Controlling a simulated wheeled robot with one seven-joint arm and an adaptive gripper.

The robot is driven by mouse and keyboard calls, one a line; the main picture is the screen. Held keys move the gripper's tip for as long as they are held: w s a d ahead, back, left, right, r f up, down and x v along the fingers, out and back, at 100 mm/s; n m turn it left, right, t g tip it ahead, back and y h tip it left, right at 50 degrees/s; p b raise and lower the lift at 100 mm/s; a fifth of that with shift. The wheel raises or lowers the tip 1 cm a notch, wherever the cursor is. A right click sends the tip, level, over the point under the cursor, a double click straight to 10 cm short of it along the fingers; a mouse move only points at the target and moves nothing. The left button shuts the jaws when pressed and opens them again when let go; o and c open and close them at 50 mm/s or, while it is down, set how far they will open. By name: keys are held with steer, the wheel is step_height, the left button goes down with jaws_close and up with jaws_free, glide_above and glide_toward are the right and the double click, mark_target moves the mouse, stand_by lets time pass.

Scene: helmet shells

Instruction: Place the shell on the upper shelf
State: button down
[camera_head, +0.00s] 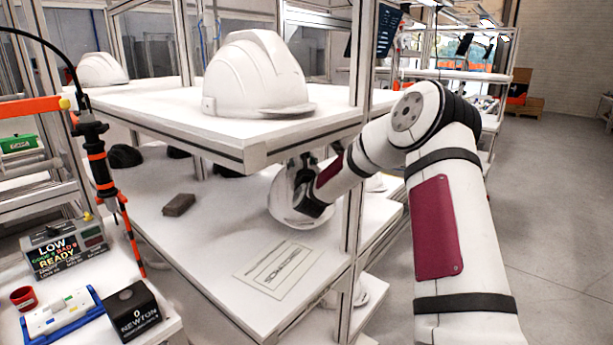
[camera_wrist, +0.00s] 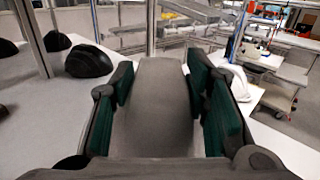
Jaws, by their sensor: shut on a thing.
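A white shell (camera_head: 285,200) is in my gripper (camera_head: 312,198), over the lower shelf (camera_head: 220,245) and beneath the right part of the upper shelf (camera_head: 140,107). My arm reaches in from the right past an upright post, and the shell is partly hidden by my gripper. In the wrist view, the green-padded fingers of my gripper (camera_wrist: 158,85) stand on either side of the shell's grey-looking surface (camera_wrist: 152,120). Another white shell (camera_head: 257,75) sits on the upper shelf near its right end. I cannot tell whether the held shell touches the lower shelf.
A further white shell (camera_head: 101,69) stands at the back left. Dark shells (camera_wrist: 88,60) and a brown block (camera_head: 179,205) lie on the lower shelf. Metal posts (camera_head: 356,190) frame the shelves. The upper shelf has bare room left of its shell.

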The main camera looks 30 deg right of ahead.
steer(key=shift+w+d+b, duration=0.25)
steer(key=shift+d, duration=0.5)
steer(key=shift+w+d+b, duration=0.2)
steer(key=shift+w+d, duration=0.05)
steer(key=shift+d, duration=0.5)
steer(key=f, duration=0.1)
steer(key=f+b, duration=0.1)
steer(key=d+f+b, duration=0.1)
steer(key=shift+w+f, duration=0.25)
steer(key=shift+s, duration=0.1)
steer(key=c, duration=0.9)
jaws_free()
steer(key=v, duration=1.2)
steer(key=shift+p, duration=0.35)
